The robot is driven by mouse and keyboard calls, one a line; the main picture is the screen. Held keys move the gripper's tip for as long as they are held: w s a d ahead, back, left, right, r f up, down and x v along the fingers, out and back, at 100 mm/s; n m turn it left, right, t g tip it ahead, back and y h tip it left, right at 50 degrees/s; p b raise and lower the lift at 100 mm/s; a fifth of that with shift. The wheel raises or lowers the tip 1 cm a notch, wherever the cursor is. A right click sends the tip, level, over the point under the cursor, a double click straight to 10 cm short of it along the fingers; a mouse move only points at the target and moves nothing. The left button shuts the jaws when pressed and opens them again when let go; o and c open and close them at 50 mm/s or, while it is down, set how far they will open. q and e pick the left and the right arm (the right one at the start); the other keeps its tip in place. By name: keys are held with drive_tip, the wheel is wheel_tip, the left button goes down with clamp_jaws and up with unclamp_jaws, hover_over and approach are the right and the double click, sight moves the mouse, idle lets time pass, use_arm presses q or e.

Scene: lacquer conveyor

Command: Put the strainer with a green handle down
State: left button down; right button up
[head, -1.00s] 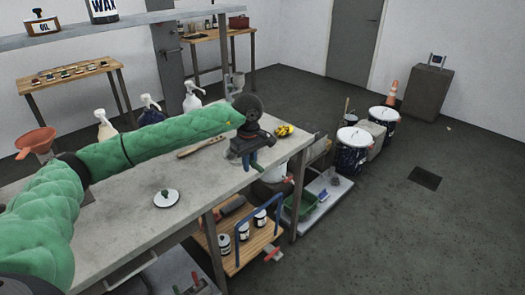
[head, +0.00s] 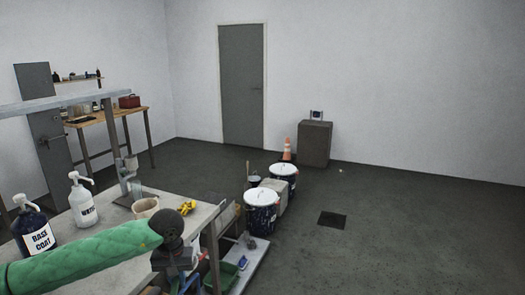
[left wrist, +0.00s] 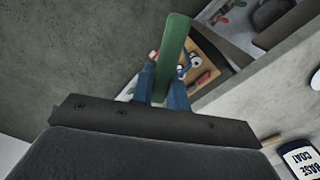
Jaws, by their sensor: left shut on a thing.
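The green handle (left wrist: 174,50) of the strainer stands between the blue fingers of my left gripper (left wrist: 164,86) in the left wrist view. The gripper is shut on it. The strainer's bowl cannot be made out. In the head view my left gripper (head: 184,272) is low in the picture by the workbench's right end, with the handle mostly hidden. My right gripper is not in view.
The grey workbench (head: 203,214) carries a base coat bottle (head: 36,232), a white pump bottle (head: 83,204), a beige cup (head: 145,207) and a yellow item (head: 187,207). Lidded drums (head: 261,217) stand on the floor beyond. Open floor lies to the right.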

use_arm(q)
drive_tip(key=s+d+f+m, duration=0.1)
drive_tip(key=s+d+f, duration=0.2)
drive_tip(key=s+f, duration=0.3)
drive_tip(key=shift+d, duration=0.4)
